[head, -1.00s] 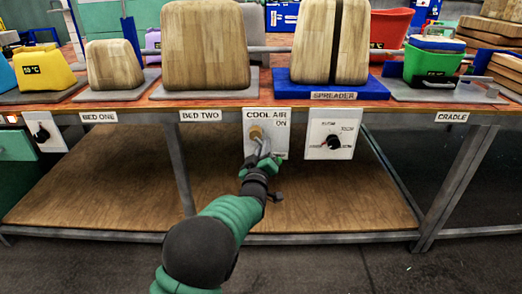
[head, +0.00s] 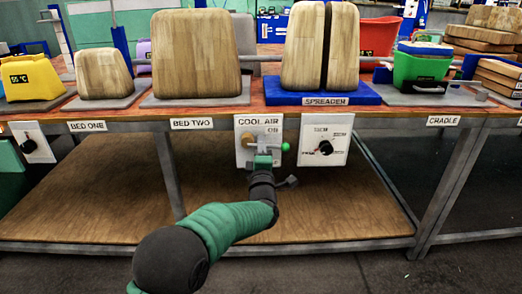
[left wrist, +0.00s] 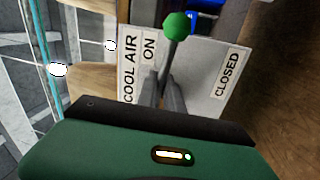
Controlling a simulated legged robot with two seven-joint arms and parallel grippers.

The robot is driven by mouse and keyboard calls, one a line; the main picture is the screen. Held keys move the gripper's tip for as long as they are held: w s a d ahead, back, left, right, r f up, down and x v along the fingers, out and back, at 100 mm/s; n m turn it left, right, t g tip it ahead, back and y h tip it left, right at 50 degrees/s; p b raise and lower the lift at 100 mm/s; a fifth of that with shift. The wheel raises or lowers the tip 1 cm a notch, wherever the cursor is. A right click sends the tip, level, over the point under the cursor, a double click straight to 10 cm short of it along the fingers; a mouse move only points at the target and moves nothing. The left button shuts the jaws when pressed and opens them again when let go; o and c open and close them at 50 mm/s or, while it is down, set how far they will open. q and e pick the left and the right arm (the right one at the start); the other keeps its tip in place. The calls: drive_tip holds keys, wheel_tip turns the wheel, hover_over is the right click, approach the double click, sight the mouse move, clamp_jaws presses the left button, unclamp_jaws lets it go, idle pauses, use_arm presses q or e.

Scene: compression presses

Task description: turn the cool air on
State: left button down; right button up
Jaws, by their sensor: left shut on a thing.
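The white cool air panel (head: 241,156) hangs under the front edge of the bench; its upper labels read COOL AIR and ON. In the left wrist view the panel (left wrist: 200,65) also shows a CLOSED label (left wrist: 227,75). The valve lever points to the right in the head view, ending in a green ball (head: 285,146). The green ball (left wrist: 177,25) and lever shaft also show in the left wrist view. My left gripper (head: 262,158) is at the panel, its fingers (left wrist: 163,88) shut on the lever. My right gripper is not in view.
A white dial panel (head: 325,140) hangs just right of the cool air panel. A further knob panel (head: 32,142) is at the far left. Wooden blocks on the bench include the spreader pair (head: 302,45). A wooden lower shelf (head: 330,205) lies beneath; air in front is free.

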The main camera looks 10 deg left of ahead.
use_arm(q)
drive_tip(key=shift+n, duration=0.6)
drive_tip(key=c, duration=1.5)
unclamp_jaws()
drive_tip(key=shift+a, duration=0.1)
drive_tip(key=shift+r, duration=0.1)
drive_tip(key=shift+s, duration=0.25)
drive_tip(key=p+v, duration=0.5)
drive_tip(key=v, duration=1.1)
drive_tip(key=shift+d+p, duration=0.3)
drive_tip(key=shift+d, duration=0.05)
